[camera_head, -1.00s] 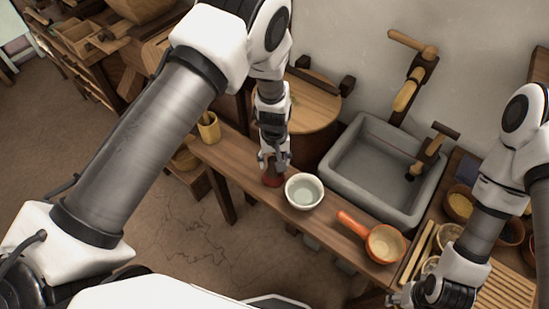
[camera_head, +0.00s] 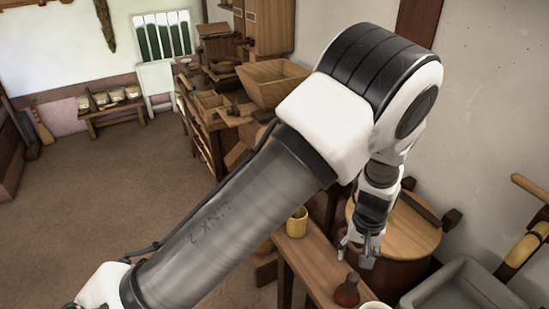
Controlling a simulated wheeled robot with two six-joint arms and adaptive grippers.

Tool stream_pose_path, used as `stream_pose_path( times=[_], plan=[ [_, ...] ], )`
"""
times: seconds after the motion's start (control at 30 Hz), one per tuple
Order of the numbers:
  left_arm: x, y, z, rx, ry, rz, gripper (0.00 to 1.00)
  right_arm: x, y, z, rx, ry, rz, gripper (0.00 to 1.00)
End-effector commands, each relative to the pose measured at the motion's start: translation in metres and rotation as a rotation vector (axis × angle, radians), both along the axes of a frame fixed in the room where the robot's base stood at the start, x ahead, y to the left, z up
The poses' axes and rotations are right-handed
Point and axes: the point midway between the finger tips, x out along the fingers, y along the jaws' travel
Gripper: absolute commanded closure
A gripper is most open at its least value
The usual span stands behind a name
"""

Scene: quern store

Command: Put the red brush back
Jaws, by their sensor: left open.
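The red brush (camera_head: 346,292), a small dark red thing with a short knob on top, stands on the narrow wooden counter (camera_head: 313,262) near the bottom of the head view. My left gripper (camera_head: 356,254) is open and empty, pointing down just above and behind the brush in the picture. A small gap shows between the fingertips and the brush. My right gripper is out of view.
A white bowl (camera_head: 375,305) is cut off by the bottom edge, close beside the brush. A round wooden lid (camera_head: 405,235) and a grey sink (camera_head: 462,290) lie to the right. Open floor (camera_head: 90,210) spreads left.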

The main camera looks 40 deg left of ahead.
Motion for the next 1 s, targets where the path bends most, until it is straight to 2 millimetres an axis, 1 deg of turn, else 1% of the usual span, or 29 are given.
stream_pose_path(
  times=[0.03,0.07,0.1,0.13,0.17,0.2,0.23,0.27,0.3,0.33,0.4,0.43,0.5,1.0],
  plan=[
    [-0.017,0.013,-0.026,0.012,0.019,-0.015,0.40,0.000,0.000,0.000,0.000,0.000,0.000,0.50],
    [-0.029,0.023,-0.044,0.022,0.023,-0.033,0.40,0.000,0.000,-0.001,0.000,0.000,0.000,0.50],
    [-0.052,0.038,-0.071,0.036,0.030,-0.065,0.40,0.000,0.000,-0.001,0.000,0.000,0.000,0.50],
    [-0.072,0.050,-0.093,0.044,0.036,-0.095,0.40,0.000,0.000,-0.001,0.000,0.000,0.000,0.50],
    [-0.096,0.060,-0.112,0.049,0.042,-0.130,0.40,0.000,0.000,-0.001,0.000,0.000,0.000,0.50],
    [-0.129,0.072,-0.136,0.050,0.047,-0.182,0.40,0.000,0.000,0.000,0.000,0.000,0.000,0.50],
    [-0.154,0.078,-0.149,0.045,0.049,-0.220,0.40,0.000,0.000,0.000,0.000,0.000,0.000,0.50],
    [-0.177,0.083,-0.159,0.039,0.048,-0.255,0.40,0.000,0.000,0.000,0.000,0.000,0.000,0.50],
    [-0.205,0.086,-0.168,0.024,0.044,-0.295,0.40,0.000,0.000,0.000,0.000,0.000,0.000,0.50],
    [-0.222,0.087,-0.172,0.013,0.040,-0.319,0.40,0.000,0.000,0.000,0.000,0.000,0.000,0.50],
    [-0.250,0.088,-0.176,-0.009,0.027,-0.360,0.40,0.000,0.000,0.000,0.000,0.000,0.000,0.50],
    [-0.257,0.087,-0.176,-0.014,0.022,-0.368,0.40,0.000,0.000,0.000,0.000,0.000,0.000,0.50],
    [-0.265,0.087,-0.176,-0.022,0.013,-0.382,0.40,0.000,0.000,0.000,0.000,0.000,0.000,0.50],
    [-0.262,0.087,-0.176,-0.020,0.007,-0.382,0.40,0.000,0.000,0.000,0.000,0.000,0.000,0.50]
  ],
)
